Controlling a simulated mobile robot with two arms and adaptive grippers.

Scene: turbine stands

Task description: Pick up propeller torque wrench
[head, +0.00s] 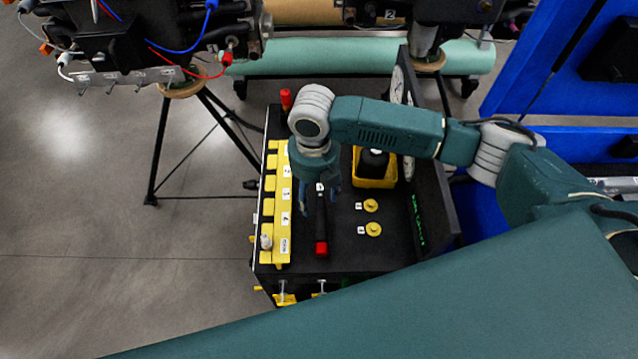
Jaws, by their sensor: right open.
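A black tool with a red end, which looks like the torque wrench (321,226), lies lengthwise on the black cart top, its red end toward me. My right gripper (319,196) points down over the tool's far part, fingers spread to either side of it in the picture. The jaws are open and hold nothing. I cannot tell how high the fingertips are above the tool. The tool's far end is hidden under my gripper and wrist. My left gripper is not in view.
The cart top (345,262) also carries a row of yellow labelled blocks (276,215), yellow round pieces (373,229) and a yellow bin (373,181) with a black item. A dark upright panel (432,190) borders its right side. A tripod stand (160,150) is at left.

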